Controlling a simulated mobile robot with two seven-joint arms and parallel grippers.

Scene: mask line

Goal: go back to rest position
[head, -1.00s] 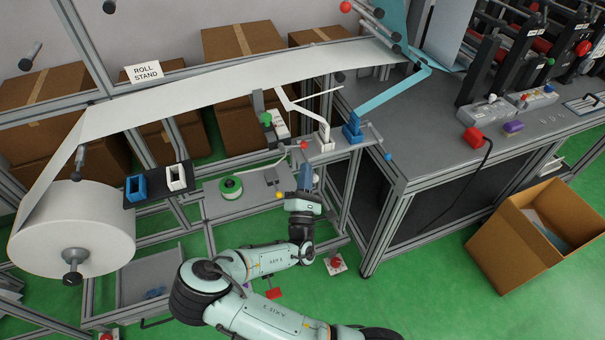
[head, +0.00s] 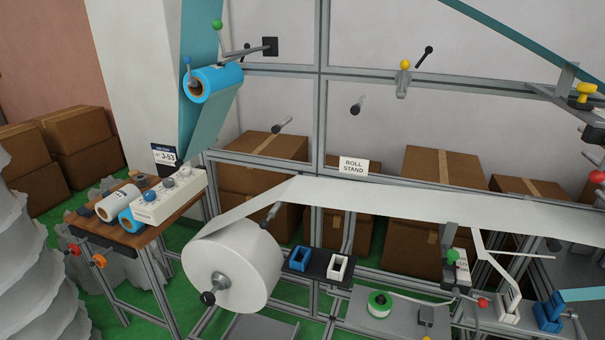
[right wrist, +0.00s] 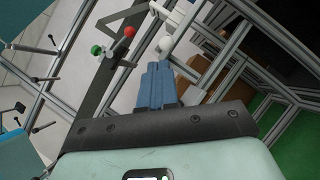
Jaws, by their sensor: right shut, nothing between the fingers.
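My right gripper (right wrist: 157,68) shows in the right wrist view with its blue fingers together and nothing between them. Beyond its tips are a white knob (right wrist: 165,44) and grey metal rails; I cannot tell how close the knob is. A green knob (right wrist: 97,50) and a red knob (right wrist: 129,32) are up and left of the fingers. Neither gripper shows in the head view, and my left gripper is in no view.
The head view shows a large white roll (head: 235,265) with its web running right across the roll stand frame. A blue roll (head: 212,83) hangs above. A wooden side table (head: 112,235) stands left. Boxes (head: 443,170) stand behind the frame.

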